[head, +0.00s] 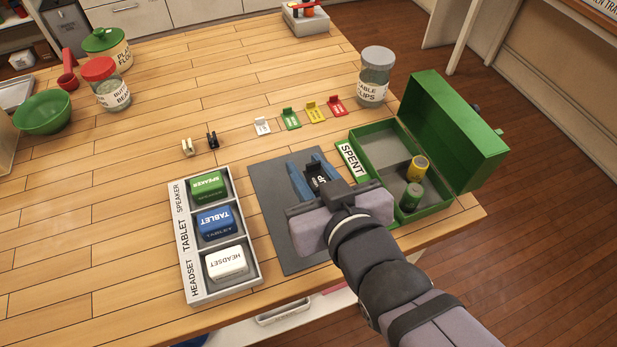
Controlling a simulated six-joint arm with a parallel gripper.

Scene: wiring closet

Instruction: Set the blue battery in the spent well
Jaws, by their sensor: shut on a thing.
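A blue battery block (215,221) labelled TABLET sits in the middle compartment of the white tray (189,262). The green metal box (432,211) at the right has its lid open and a white SPENT label (352,160) along its left side. A yellow cylinder (417,168) and a dark green cylinder (411,196) stand inside the box at the right; its left part looks empty. My gripper (313,177) is over the dark grey mat (285,240), its blue fingers shut on a black piece with white lettering (317,176). My gripper hides part of this piece.
A green block (207,186) and a white block (226,263) fill the tray's other compartments. Coloured tags (291,118) and a clear jar (374,78) stand behind the mat. Two small clips (211,140) lie behind the tray. The table's left middle is clear.

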